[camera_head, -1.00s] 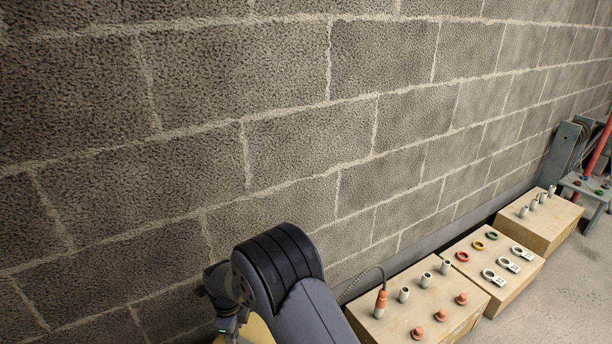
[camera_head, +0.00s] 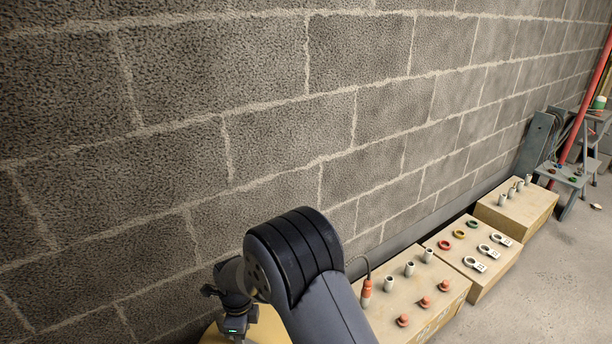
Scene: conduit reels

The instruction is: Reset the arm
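My arm shows at the bottom middle in the head view, with a black banded joint and a grey link. It is bent, and a smaller grey wrist part with a small green light hangs at its left. The fingers of my gripper do not show; they are out of frame or hidden. Part of a pale yellow surface (camera_head: 268,326) shows below and behind the wrist.
A block wall (camera_head: 200,120) runs behind my arm. Along it stand wooden boxes: one with white and orange fittings (camera_head: 450,294) and an orange-tipped cable (camera_head: 366,290), one with rings and clamps (camera_head: 488,282), one with white fittings (camera_head: 540,206). A grey step stand (camera_head: 566,173) is farther right.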

